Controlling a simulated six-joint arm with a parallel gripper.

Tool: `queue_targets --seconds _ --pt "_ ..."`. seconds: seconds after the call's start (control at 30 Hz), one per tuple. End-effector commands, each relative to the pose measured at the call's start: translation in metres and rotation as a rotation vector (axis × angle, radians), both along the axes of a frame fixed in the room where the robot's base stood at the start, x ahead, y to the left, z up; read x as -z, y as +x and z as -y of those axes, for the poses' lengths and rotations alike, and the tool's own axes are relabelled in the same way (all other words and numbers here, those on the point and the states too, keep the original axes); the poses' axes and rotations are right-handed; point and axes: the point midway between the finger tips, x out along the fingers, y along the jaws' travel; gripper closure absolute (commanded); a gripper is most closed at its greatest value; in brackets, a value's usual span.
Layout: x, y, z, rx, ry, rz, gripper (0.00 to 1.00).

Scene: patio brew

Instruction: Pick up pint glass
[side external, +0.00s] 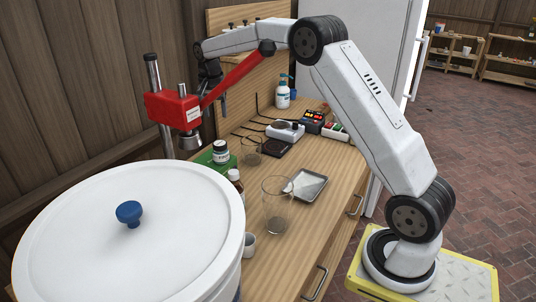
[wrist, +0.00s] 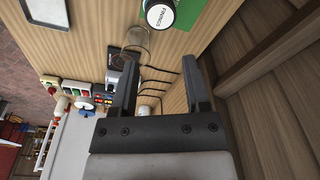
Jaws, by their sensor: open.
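A tall clear pint glass (side external: 277,207) stands upright on the wooden bench, toward the front in the side view. A smaller clear glass (side external: 251,152) stands farther back beside a dark flat pad (side external: 277,148). A clear glass beyond my left finger in the wrist view (wrist: 138,40) appears to be this smaller one, by the pad and jar. My gripper (wrist: 155,58) is open and empty. In the side view my gripper (side external: 222,104) hangs above the back of the bench, well apart from both glasses, partly behind the red press.
A red press (side external: 173,107) on a post and a large white lidded bucket (side external: 130,240) stand at left. A metal tray (side external: 307,186) lies next to the tall glass. A labelled jar (side external: 220,152) sits on a green mat. A wooden wall borders the bench.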

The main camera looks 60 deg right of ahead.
Motion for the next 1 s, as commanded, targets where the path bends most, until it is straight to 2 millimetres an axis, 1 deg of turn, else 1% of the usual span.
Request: queue_targets --seconds 0.3,0.37,0.47,0.57,0.67,0.8,1.0 --pt "0.001 -0.001 0.000 0.002 0.003 -0.001 0.42" --pt "0.002 -0.003 0.002 0.006 0.011 -0.006 0.42" --pt "0.009 -0.011 0.006 0.022 0.044 -0.022 0.42" --pt "0.021 -0.027 0.012 0.053 0.106 -0.048 0.42" --pt "0.038 -0.050 0.018 0.100 0.197 -0.082 0.42" --pt "0.062 -0.090 0.025 0.194 0.370 -0.123 0.42" --pt "0.087 -0.147 0.025 0.358 0.636 -0.137 0.42"
